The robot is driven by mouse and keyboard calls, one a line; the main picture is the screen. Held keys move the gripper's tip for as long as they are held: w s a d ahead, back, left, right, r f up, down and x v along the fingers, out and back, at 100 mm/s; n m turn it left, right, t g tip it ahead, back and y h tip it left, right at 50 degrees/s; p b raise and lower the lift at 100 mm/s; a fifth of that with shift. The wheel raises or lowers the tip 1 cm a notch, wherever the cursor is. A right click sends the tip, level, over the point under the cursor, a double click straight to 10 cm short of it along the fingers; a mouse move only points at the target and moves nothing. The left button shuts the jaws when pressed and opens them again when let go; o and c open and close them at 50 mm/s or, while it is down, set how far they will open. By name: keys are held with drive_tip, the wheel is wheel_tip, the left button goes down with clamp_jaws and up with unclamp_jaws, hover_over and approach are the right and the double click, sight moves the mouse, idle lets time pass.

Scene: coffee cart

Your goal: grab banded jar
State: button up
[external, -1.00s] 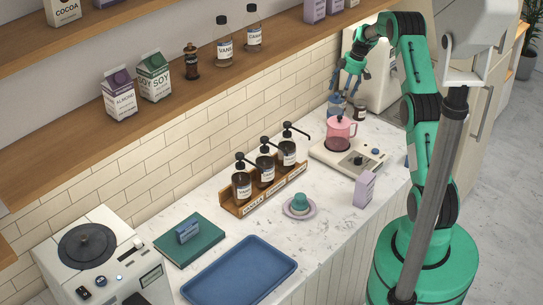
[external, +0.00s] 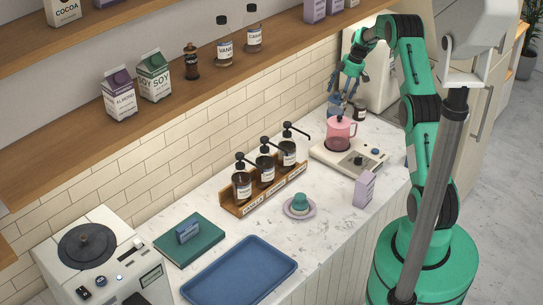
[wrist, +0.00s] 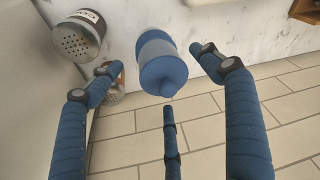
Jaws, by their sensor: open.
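The banded jar (wrist: 160,62) is blue with a paler band and a knobbed blue lid. In the wrist view it stands between the two side fingers of my gripper (wrist: 158,62), with a visible gap on each side. In the external view the jar (external: 334,104) is on the far end of the counter near the wall, partly hidden by the fingers. My gripper (external: 347,92) hangs above and beside it there, fingers pointing down. It is open and empty.
A labelled shaker tin (wrist: 78,38) and a second perforated-top container (wrist: 112,92) stand left of the jar in the wrist view. The pink pitcher (external: 341,130) sits on a white appliance (external: 330,153) in front. The tiled wall (external: 215,135) is close behind.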

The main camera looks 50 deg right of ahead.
sight(336, 106)
drive_tip(key=shift+x, duration=3.1)
drive_tip(key=c, duration=1.6)
drive_tip(key=shift+r, duration=0.1)
drive_tip(key=shift+s+r, duration=0.15)
drive_tip(key=shift+r, duration=0.15)
wheel_tip(336, 106, up, 6)
drive_tip(key=shift+r, duration=0.2)
drive_tip(key=s, duration=1.9)
drive_tip(key=shift+s+b, duration=0.35)
drive_tip(key=shift+c, duration=0.2)
